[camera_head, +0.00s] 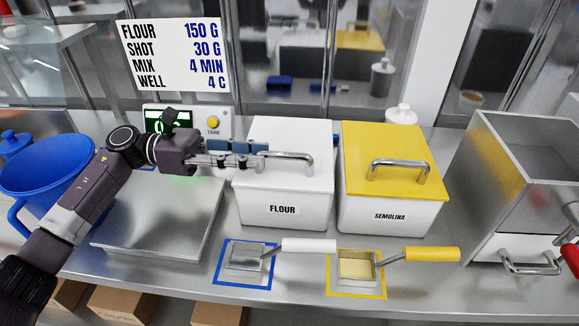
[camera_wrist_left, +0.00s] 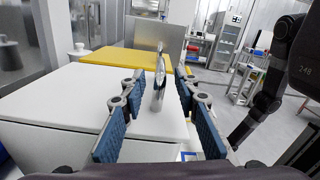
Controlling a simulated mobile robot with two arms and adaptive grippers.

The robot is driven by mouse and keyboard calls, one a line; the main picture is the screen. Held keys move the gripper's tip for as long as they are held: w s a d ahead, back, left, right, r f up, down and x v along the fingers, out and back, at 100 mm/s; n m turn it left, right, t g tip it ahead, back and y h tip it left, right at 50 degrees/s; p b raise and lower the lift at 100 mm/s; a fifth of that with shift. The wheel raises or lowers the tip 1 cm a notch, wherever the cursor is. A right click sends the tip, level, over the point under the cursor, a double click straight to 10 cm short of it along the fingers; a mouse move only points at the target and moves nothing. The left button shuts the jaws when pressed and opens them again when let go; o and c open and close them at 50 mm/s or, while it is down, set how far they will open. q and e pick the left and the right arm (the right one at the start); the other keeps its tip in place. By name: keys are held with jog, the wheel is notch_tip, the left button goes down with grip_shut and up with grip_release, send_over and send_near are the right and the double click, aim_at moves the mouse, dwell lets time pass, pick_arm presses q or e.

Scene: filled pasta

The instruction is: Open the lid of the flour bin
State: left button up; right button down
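The flour bin (camera_head: 283,209) is a white box labelled FLOUR. Its white lid (camera_head: 290,134) is down, and a metal bar handle (camera_head: 290,157) lies along the lid's front part. My left gripper (camera_head: 262,152) reaches in from the left at the left end of this handle. In the left wrist view the blue-padded fingers of my left gripper (camera_wrist_left: 158,88) stand apart on both sides of the metal handle (camera_wrist_left: 158,80), with visible gaps. The white lid (camera_wrist_left: 65,92) lies below and left of the fingers there. My right gripper is not in view.
A yellow-lidded semolina bin (camera_head: 390,212) stands close on the right. A scale plate (camera_head: 150,222) and blue pot (camera_head: 45,170) are at the left. White-handled (camera_head: 308,245) and yellow-handled (camera_head: 430,254) scoops lie in front. A metal machine (camera_head: 520,170) stands at the far right.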

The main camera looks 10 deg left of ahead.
aim_at(308, 158)
pick_arm(q)
jog(key=d+p, duration=0.2)
jog(key=d, duration=0.4)
jog(key=shift+d+r+p, duration=0.2)
jog(key=shift+p, duration=0.15)
jog(key=shift+d+f, duration=0.1)
jog(key=shift+d, duration=0.4)
grip_shut()
